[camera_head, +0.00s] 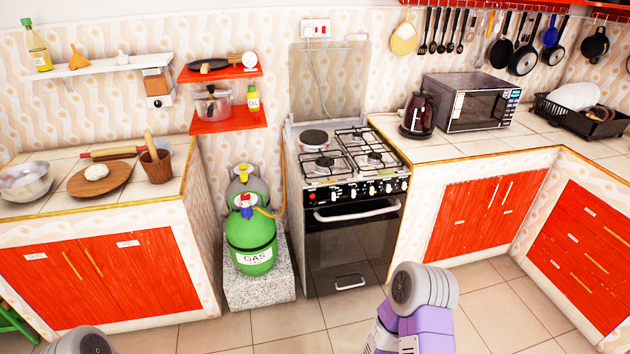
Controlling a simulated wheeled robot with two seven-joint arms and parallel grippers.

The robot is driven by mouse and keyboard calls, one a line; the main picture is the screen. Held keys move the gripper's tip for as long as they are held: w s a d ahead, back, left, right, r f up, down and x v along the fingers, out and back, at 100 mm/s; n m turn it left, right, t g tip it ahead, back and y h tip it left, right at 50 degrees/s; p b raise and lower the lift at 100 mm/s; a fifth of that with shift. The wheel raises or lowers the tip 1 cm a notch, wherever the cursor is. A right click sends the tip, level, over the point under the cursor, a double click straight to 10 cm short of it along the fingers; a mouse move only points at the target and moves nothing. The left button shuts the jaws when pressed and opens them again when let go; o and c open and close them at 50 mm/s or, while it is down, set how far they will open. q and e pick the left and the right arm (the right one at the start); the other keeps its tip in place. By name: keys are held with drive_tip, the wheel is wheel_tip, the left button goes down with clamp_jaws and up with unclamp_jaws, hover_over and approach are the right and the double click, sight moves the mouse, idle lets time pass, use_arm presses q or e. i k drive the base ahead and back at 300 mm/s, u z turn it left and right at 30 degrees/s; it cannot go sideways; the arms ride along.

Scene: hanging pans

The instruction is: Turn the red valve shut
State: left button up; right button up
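A green gas cylinder (250,240) labelled GAS stands on a speckled stone block (262,290) between the left counter and the stove. A small red valve (246,199) sits on top of it, with a blue part just beside it. The valve is small here, and I cannot tell how far it is turned. An orange hose (270,212) runs from the cylinder top toward the stove. Parts of both my arms show at the bottom edge, well apart from the cylinder. Neither of my grippers is in view.
A grey cylinder (240,184) with a yellow top stands behind the green one. The stove (350,240) is close on its right, the left counter (190,240) on its left. Red shelves (228,124) hang above. The tiled floor (290,328) in front is clear.

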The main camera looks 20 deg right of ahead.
sight(244, 196)
drive_tip(key=z, duration=0.45)
drive_tip(key=i, duration=1.05)
drive_tip(key=u, duration=0.05)
